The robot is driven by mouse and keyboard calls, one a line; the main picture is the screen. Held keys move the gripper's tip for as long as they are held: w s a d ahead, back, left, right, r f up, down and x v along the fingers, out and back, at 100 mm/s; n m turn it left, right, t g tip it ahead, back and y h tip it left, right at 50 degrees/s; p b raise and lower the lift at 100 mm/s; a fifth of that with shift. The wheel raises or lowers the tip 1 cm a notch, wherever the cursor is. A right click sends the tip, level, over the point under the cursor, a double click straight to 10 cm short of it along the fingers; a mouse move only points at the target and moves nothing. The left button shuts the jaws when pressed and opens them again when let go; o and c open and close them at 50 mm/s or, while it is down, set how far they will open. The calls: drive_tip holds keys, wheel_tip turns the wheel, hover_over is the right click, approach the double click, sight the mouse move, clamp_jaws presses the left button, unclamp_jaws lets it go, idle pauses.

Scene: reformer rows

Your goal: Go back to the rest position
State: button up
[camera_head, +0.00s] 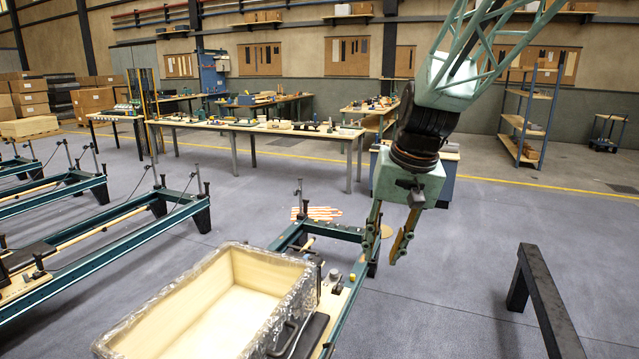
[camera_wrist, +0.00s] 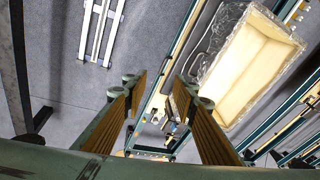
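My gripper (camera_head: 384,236) hangs at the right of centre in the head view, pointing down beside the end of a green reformer frame (camera_head: 350,314). In the wrist view my gripper (camera_wrist: 158,92) has its two fingers well apart, with nothing between the tips. It is open and empty. The arm comes down from the upper right of the head view. No marker of a rest position shows.
An open wooden box (camera_head: 208,300) wrapped in clear film sits on the near reformer. A black bar (camera_head: 545,300) stands at the right. Workbenches (camera_head: 255,127) with small parts stand behind. More reformer frames (camera_head: 85,240) lie left.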

drive_tip(key=s+d+r, duration=0.2)
drive_tip(key=s+r, duration=0.2)
drive_tip(key=s, duration=0.6)
drive_tip(key=s+d+r, duration=0.2)
drive_tip(key=s+r, duration=0.2)
drive_tip(key=s, duration=0.5)
drive_tip(key=s+d+n+t+h, duration=0.1)
drive_tip(key=s+d, duration=0.1)
drive_tip(key=s, duration=1.8)
drive_tip(key=shift+d+n+t, duration=0.3)
drive_tip(key=shift+d, duration=0.05)
drive_tip(key=shift+w, duration=0.1)
